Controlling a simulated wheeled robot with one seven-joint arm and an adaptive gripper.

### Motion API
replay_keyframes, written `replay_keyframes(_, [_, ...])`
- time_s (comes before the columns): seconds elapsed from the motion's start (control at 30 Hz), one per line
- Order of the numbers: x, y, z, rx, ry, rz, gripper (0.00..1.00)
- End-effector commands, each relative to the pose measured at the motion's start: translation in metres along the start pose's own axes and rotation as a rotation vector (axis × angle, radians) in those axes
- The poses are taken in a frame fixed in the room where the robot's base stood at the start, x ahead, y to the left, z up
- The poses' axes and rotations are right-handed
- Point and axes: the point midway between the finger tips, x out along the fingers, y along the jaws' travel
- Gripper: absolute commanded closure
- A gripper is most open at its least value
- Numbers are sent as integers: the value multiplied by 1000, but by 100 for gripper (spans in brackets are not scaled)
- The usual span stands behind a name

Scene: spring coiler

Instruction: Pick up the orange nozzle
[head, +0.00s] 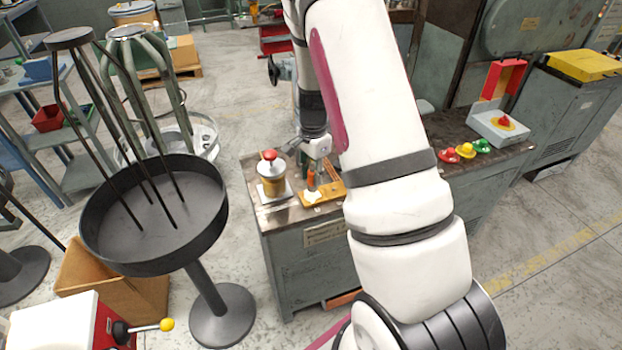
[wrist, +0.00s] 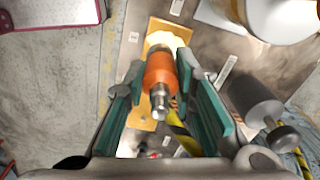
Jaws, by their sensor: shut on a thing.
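The orange nozzle (wrist: 160,72) has an orange body with a metal tip that points toward the wrist camera. In the head view the nozzle (head: 311,180) stands upright at the wooden board (head: 336,191) on the bench. My gripper (wrist: 161,66) is around it, with a green-padded finger on each side, shut on its orange body. In the head view my gripper (head: 316,158) is partly hidden behind my arm. A cream-coloured piece (wrist: 166,40) lies on the board just beyond the nozzle. I cannot tell whether the nozzle is clear of the board.
An amber container with a red knob (head: 271,174) stands left of the nozzle, close to my gripper. Red, yellow and green buttons (head: 466,151) and a grey box with a red top (head: 498,125) sit on the bench at right. A round black tray (head: 155,215) stands at left.

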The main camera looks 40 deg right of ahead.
Motion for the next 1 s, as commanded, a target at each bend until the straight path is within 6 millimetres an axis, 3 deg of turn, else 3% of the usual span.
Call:
replay_keyframes(0.3, [-7, 80, 25, 3, -4, 6, 100])
replay_keyframes(0.5, [-11, 120, 37, 2, -4, 6, 100])
replay_keyframes(0.7, [-13, 140, 42, 2, -3, 4, 100])
replay_keyframes(1.0, [-33, 147, 44, 1, -2, 4, 100])
